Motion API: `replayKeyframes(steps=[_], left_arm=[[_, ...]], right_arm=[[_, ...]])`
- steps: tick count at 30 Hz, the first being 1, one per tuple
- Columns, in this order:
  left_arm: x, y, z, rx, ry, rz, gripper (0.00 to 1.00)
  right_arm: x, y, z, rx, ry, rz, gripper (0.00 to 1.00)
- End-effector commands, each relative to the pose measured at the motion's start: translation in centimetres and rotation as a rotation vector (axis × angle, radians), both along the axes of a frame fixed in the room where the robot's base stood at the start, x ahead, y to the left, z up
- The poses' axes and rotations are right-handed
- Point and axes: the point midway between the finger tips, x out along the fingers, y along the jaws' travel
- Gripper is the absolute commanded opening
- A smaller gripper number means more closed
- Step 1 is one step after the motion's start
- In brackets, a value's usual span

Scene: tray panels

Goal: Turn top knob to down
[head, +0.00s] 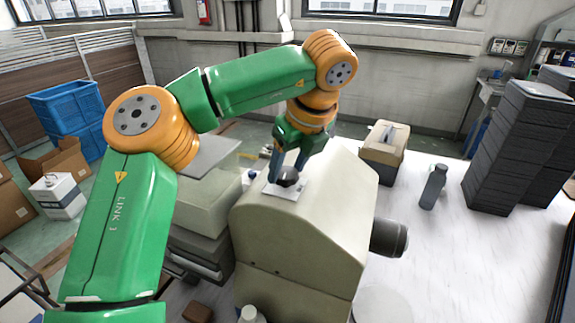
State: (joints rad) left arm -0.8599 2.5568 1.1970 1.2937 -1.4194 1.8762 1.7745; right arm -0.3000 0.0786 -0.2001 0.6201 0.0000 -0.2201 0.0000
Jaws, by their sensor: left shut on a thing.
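A dark round knob (289,178) sits on a white plate (299,191) on the sloping upper face of a beige machine housing (300,240). My left gripper (286,172) points down at it from above, with its fingers on either side of the knob, shut on it. The fingers partly cover the knob, so I cannot tell which way it is turned. My right gripper is not in view.
A grey bottle (433,187) and a beige toolbox (383,153) stand on the white table to the right. Stacked dark trays (515,145) rise at the far right. A dark cylinder (389,238) juts from the housing's right side. Blue crates (68,112) stand at the back left.

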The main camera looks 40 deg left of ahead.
Motion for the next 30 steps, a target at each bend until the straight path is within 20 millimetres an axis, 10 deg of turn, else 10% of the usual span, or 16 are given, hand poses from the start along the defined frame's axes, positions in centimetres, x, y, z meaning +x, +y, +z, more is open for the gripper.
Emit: replayKeyframes(steps=[15, 16, 18, 30], left_arm=[[-0.05, -0.07, -0.17, -0.001, 0.006, 0.013, 0.03], [-0.05, -0.08, -0.18, -0.001, 0.006, 0.013, 0.67], [-0.04, -0.06, -0.16, -0.001, 0.006, 0.013, 0.86], [-0.33, 0.48, 0.47, 0.001, 0.001, 0.016, 0.89]], right_arm=[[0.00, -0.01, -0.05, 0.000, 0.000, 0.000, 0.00], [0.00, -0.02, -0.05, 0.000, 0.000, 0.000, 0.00], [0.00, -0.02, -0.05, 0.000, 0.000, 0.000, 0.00], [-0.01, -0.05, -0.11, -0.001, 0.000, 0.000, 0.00]])
